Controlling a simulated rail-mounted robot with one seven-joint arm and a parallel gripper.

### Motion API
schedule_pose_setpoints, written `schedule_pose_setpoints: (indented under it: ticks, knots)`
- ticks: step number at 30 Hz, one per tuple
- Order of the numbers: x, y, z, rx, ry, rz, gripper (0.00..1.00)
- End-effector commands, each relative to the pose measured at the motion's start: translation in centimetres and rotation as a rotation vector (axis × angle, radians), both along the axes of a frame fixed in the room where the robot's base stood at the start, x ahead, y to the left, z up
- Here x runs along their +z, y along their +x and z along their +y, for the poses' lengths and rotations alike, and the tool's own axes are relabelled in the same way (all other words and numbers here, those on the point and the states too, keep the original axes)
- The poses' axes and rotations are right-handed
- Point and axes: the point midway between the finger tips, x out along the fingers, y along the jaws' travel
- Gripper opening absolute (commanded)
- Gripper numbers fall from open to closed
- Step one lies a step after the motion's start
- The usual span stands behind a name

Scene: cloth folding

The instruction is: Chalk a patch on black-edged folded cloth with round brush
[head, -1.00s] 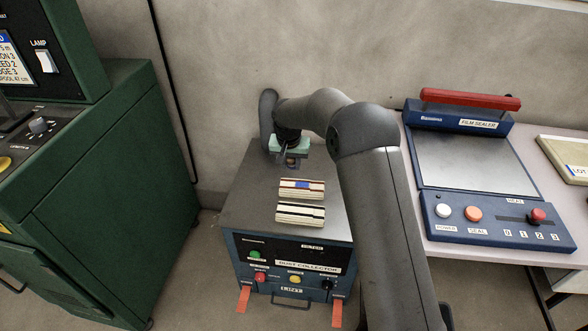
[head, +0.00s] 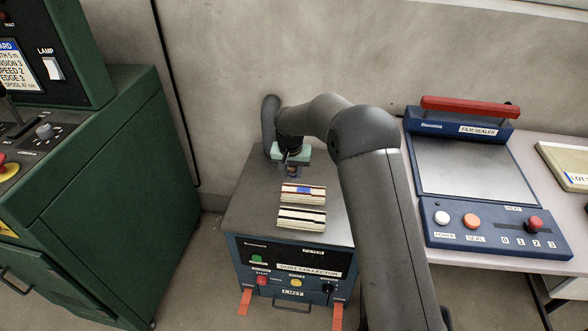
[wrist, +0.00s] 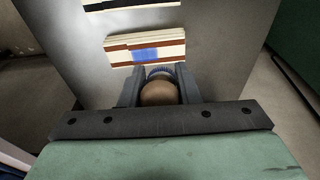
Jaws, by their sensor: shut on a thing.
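My gripper (head: 292,170) is shut on the round brush, above the back part of the dust collector's top, behind both cloths. In the wrist view my gripper's fingers (wrist: 159,84) stand on both sides of the brush (wrist: 159,94), which shows a rounded brown handle and a bristly rim. The black-edged folded cloth (head: 302,220) lies nearer the front; only part of it shows in the wrist view (wrist: 130,4). A brown-edged folded cloth (head: 303,199) with a blue patch (wrist: 145,56) lies between it and the gripper. I see no blue on the visible part of the black-edged cloth.
Both cloths lie on the dark top of the dust collector (head: 245,215). A green machine (head: 110,180) stands to the left. A film sealer (head: 465,170) sits on a pale table to the right. The wall is close behind my gripper.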

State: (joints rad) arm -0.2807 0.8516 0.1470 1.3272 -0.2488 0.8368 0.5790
Motion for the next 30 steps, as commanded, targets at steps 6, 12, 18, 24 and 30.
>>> schedule_pose_setpoints:
  ticks: [6, 12, 18, 24, 30]
  knots:
    - [3.5, -3.8, 0.0, 0.004, 0.006, 0.103, 0.07]
    - [4.7, -6.9, -0.2, 0.001, 0.012, 0.180, 0.07]
    - [4.7, -8.4, -0.4, -0.003, 0.015, 0.214, 0.07]
    - [3.5, -8.6, -0.4, -0.003, 0.015, 0.220, 0.06]
    - [1.4, -8.5, -0.4, -0.002, 0.015, 0.218, 0.06]
